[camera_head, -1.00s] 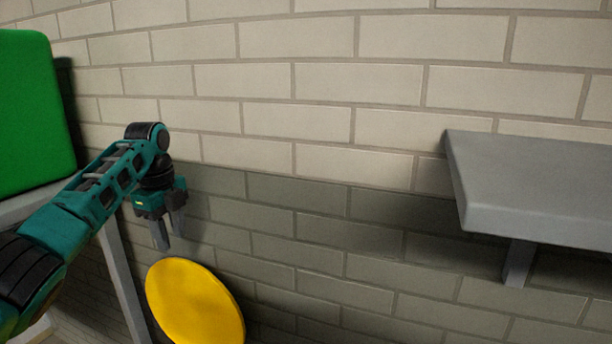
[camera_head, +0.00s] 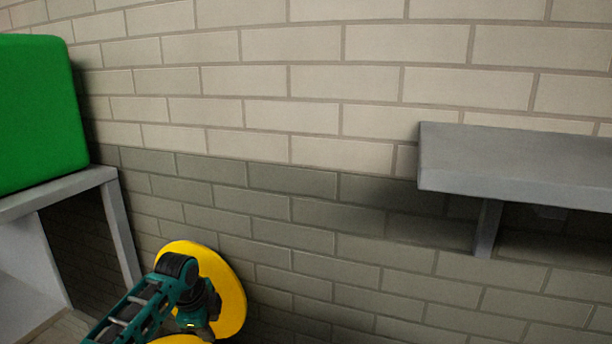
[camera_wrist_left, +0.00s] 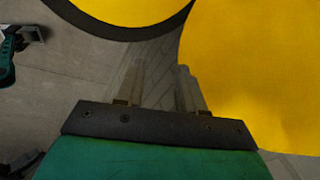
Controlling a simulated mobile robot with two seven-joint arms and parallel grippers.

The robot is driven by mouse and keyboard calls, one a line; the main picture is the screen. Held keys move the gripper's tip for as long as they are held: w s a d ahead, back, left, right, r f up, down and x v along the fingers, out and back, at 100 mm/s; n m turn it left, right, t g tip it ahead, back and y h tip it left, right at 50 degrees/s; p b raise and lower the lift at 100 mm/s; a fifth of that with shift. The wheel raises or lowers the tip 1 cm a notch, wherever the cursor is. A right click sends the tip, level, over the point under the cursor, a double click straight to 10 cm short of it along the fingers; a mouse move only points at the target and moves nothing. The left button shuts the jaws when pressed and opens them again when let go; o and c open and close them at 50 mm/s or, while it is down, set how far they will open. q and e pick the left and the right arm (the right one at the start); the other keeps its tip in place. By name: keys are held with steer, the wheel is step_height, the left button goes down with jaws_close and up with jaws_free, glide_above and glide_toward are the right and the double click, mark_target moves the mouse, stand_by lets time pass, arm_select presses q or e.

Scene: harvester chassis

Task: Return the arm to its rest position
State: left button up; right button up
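My left arm comes in at the bottom left of the head view, low, in front of a yellow disc (camera_head: 232,290). The tips of my left gripper (camera_wrist_left: 160,78) are cut off in that view. In the left wrist view its two grey fingers stand apart with nothing between them, so it is open and empty. My right gripper cannot be made out in either view.
A green box (camera_head: 38,115) stands on a grey table (camera_head: 65,188) at the left. A grey shelf (camera_head: 520,160) sticks out from the brick wall at the right. A second yellow surface (camera_head: 180,340) shows at the bottom edge. The space before the wall's middle is clear.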

arm_select(q)
steer(key=s+d+f+n+t+h, duration=0.1)
steer(key=s+d+f+n+t, duration=0.15)
steer(key=s+f, duration=0.35)
steer(key=s+d+f+n+t+h, duration=0.1)
steer(key=s+d+f+n, duration=0.25)
steer(key=s+f, duration=0.25)
steer(key=s+a+r+n+t, duration=0.1)
steer(key=s+n, duration=0.3)
steer(key=s, duration=0.4)
steer(key=s+a+r+n+t+y, duration=0.1)
steer(key=s+r+n+t, duration=0.1)
steer(key=s+n, duration=0.3)
steer(key=s+t, duration=0.1)
steer(key=s, duration=0.3)
steer(key=shift+a, duration=0.4)
